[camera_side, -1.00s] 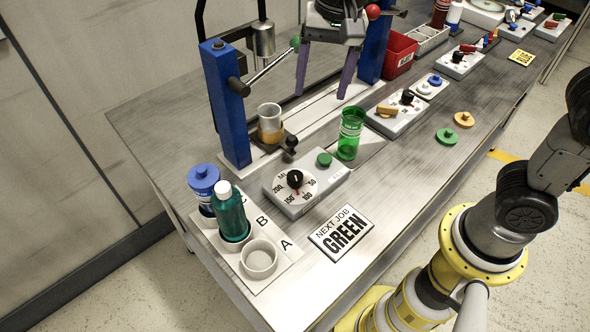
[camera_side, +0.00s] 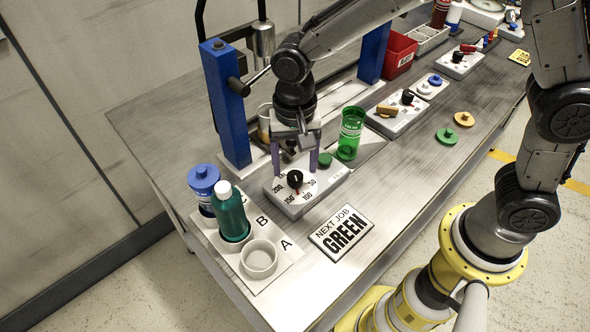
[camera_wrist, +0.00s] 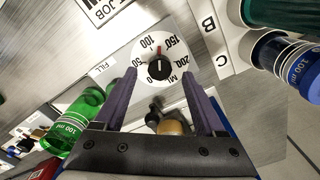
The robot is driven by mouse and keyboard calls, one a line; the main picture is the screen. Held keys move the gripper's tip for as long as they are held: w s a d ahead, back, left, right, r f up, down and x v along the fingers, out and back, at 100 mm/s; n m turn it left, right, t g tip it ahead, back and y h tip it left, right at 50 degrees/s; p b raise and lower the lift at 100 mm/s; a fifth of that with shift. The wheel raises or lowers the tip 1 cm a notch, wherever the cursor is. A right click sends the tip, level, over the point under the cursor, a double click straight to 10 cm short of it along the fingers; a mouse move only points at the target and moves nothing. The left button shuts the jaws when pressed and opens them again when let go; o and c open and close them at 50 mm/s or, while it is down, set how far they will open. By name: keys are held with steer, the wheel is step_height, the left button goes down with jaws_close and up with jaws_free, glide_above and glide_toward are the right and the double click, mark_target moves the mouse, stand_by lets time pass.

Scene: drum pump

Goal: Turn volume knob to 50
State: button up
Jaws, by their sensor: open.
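The volume knob (camera_side: 295,177) is black, on a round white dial marked 50, 100, 150, 200 and ML, on a grey box (camera_side: 310,198). In the wrist view the knob (camera_wrist: 159,69) has a red pointer line lying between 100 and 150. My gripper (camera_side: 296,168) is over the dial with its purple fingers pointing down. In the wrist view my gripper (camera_wrist: 158,72) is open, one finger on each side of the knob, apart from it. The exact height of the fingertips above the dial is hard to tell.
A green FILL button (camera_side: 325,159) sits beside the dial, close to one finger. A green cup (camera_side: 351,133) stands behind the box. A blue post (camera_side: 226,105) and a beaker stand left of my gripper. Bottles stand on a lettered tray (camera_side: 284,262) at front left.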

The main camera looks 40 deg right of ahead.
mark_target(295, 180)
steer(key=shift+f, duration=1.45)
jaws_close()
